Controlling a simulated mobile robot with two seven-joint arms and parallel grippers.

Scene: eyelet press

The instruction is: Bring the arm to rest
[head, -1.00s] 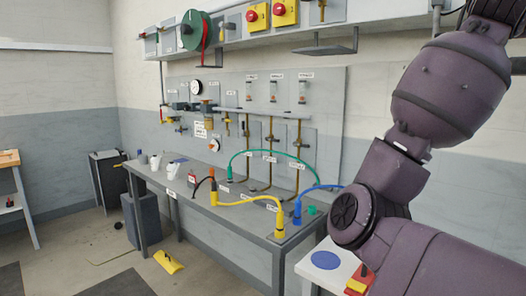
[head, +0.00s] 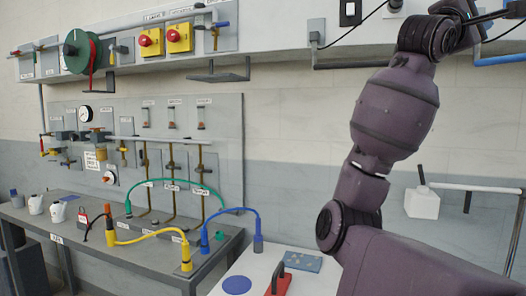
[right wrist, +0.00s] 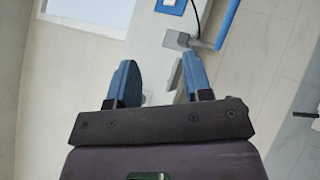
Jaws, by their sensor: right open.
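My right arm (head: 395,110) rises on the right side of the head view, its purple links bent upward toward the top right corner. The right gripper's jaws cannot be made out in the head view. In the right wrist view my right gripper (right wrist: 159,82) shows two blue fingers spread well apart, with nothing between them. My left gripper is not in view.
A grey bench (head: 85,240) with yellow, green and blue hoses stands at the left below a gauge panel (head: 225,125). A white table (head: 255,265) holds a blue disc (head: 237,284) and a red-handled block (head: 279,282). A wall shelf (head: 285,52) runs overhead.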

